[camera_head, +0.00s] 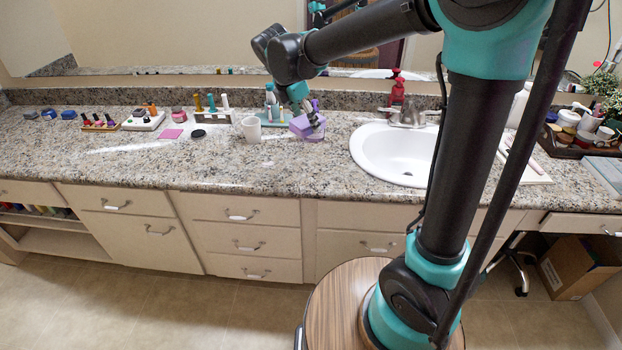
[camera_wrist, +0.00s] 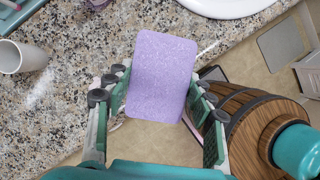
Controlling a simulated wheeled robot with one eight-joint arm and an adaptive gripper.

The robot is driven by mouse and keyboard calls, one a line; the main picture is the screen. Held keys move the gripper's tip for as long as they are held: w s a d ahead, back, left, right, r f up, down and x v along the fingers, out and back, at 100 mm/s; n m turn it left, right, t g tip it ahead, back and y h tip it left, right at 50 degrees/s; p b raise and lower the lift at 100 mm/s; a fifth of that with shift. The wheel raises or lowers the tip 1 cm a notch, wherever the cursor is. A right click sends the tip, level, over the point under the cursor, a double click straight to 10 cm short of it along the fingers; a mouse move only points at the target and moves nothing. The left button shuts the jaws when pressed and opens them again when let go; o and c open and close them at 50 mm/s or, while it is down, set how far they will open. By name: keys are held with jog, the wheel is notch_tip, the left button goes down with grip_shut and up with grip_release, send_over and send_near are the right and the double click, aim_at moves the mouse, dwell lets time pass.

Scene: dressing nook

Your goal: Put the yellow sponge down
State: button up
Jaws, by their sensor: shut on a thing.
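My gripper (camera_head: 310,120) is shut on a purple sponge (camera_head: 299,128), beside the white cup and left of the sink. In the wrist view the purple sponge (camera_wrist: 163,75) is a rounded block between the two fingers of my gripper (camera_wrist: 157,92). The sponge I hold looks purple, and no yellow sponge shows. In the head view my fingers hide part of it. I cannot tell whether its underside touches the counter.
The speckled granite counter (camera_head: 235,175) has free room in front of the cup (camera_head: 251,129). A white sink (camera_head: 398,155) lies right. A pink square (camera_head: 171,134), a dark oval item (camera_head: 198,133) and a bottle rack (camera_head: 213,115) stand left. A tray (camera_head: 274,122) with bottles is behind.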

aim_at(310, 176)
notch_tip(310, 176, down, 19)
jog(key=shift+f, duration=0.1)
dwell(0.4)
jog(key=o, duration=1.3)
jog(key=v, duration=1.2)
jog(key=shift+w+d, duration=0.1)
jog(key=shift+d, duration=0.05)
